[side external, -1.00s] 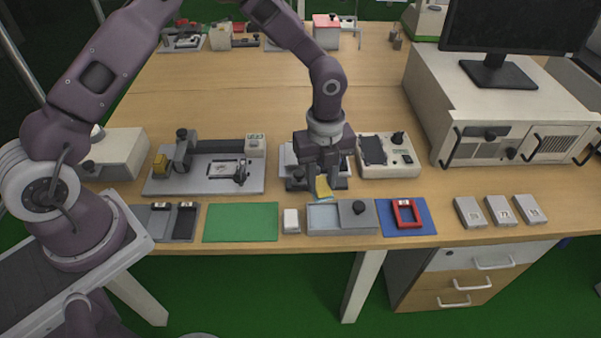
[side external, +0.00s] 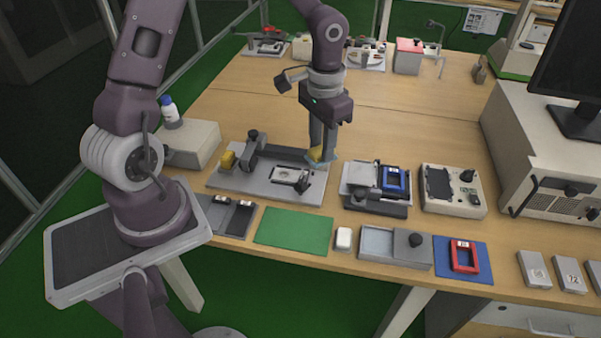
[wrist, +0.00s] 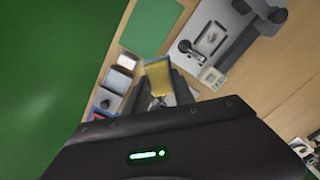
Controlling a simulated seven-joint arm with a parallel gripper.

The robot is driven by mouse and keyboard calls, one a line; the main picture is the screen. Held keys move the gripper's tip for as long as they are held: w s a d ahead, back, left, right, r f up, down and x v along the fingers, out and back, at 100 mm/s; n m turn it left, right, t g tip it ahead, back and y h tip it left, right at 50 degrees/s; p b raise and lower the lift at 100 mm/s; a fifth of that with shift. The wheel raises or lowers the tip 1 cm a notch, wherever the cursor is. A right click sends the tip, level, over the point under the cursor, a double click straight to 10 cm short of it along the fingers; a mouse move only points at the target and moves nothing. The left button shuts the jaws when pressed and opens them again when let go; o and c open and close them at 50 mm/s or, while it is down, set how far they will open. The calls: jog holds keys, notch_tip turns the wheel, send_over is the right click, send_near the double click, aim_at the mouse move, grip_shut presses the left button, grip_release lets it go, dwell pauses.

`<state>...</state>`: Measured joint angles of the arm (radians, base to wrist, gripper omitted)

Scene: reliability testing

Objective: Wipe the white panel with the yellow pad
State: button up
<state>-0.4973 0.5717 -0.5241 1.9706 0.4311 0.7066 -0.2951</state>
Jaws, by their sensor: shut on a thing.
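My gripper (side external: 323,147) is shut on the yellow pad (side external: 316,154), which has a bluish underside. It holds the pad near the back right corner of the left grey fixture (side external: 232,183). Whether the pad touches anything is unclear. In the wrist view the pad (wrist: 158,76) shows between my gripper's fingers (wrist: 160,92). A small whitish panel (side external: 285,174) with a dark mark lies on the left fixture, in front and left of the pad, and apart from it. The panel also shows in the wrist view (wrist: 211,38).
A fixture with a blue frame (side external: 395,180) stands to the right, beside a control box (side external: 452,190). A green mat (side external: 293,231), white block (side external: 343,239), grey tray (side external: 377,241) and red frame (side external: 465,257) line the front edge.

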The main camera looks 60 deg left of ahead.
jog(key=s+a+f+m, duration=0.1)
jog(key=a+f+m, duration=0.35)
jog(key=a, duration=0.45)
jog(key=s+a+f+m, duration=0.1)
jog(key=a+f+m, duration=0.35)
jog(key=a, duration=0.35)
jog(key=shift+s+f, duration=0.15)
jog(key=shift+f, duration=3.75)
jog(key=shift+w+d+f, duration=0.35)
jog(key=shift+w+d, duration=0.05)
jog(key=shift+w, duration=0.05)
jog(key=shift+w+d+f, duration=0.1)
jog(key=shift+w+d, duration=0.95)
jog(key=s+a, duration=0.3)
notch_tip(320, 180, up, 8)
